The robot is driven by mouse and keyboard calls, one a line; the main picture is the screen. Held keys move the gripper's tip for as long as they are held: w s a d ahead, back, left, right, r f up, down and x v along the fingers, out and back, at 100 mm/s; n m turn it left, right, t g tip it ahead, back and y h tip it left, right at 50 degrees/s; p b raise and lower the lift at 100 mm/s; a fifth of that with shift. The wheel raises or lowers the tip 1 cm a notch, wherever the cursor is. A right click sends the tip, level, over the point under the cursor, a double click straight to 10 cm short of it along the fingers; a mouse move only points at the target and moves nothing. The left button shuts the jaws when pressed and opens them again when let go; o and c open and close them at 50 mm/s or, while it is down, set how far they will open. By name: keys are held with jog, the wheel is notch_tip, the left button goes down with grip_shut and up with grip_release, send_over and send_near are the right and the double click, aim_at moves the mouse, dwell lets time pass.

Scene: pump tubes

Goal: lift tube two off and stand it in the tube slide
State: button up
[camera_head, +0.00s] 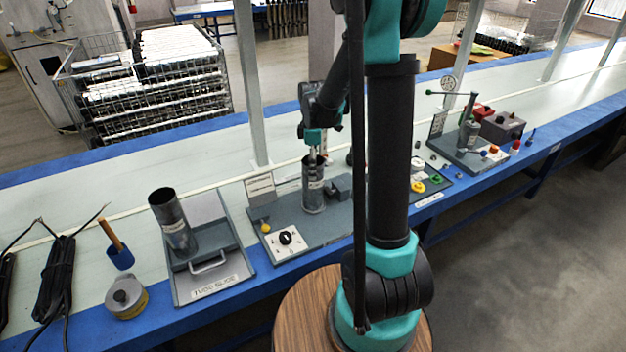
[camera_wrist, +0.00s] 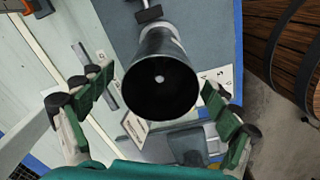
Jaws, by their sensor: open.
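A grey metal tube (camera_head: 314,196) with a pale label stands upright on the middle station of the bench; I cannot read its number. My gripper (camera_head: 313,148) is above its top. In the wrist view the tube's open dark mouth (camera_wrist: 160,88) lies between my spread fingers, with gaps on both sides. My gripper (camera_wrist: 159,80) is open and empty. The tube slide (camera_head: 212,284) is the grey tray to the left, with a handle and a name label. Another dark tube (camera_head: 172,222) stands in it, leaning slightly.
The middle station has a knob panel (camera_head: 286,240), a sign card (camera_head: 261,188) and a dark block (camera_head: 338,187) close to the tube. Another station (camera_head: 470,150) is at right.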

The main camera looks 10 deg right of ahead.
aim_at(313, 184)
notch_tip(313, 184, down, 6)
jog(key=shift+f, duration=0.25)
jog(key=shift+c, duration=0.3)
jog(key=c, duration=1.2)
jog(key=o, duration=0.9)
jog(key=c, duration=0.8)
jog(key=shift+r, duration=0.65)
jog(key=c, duration=0.3)
jog(key=shift+r, duration=0.1)
jog(key=shift+c, duration=0.2)
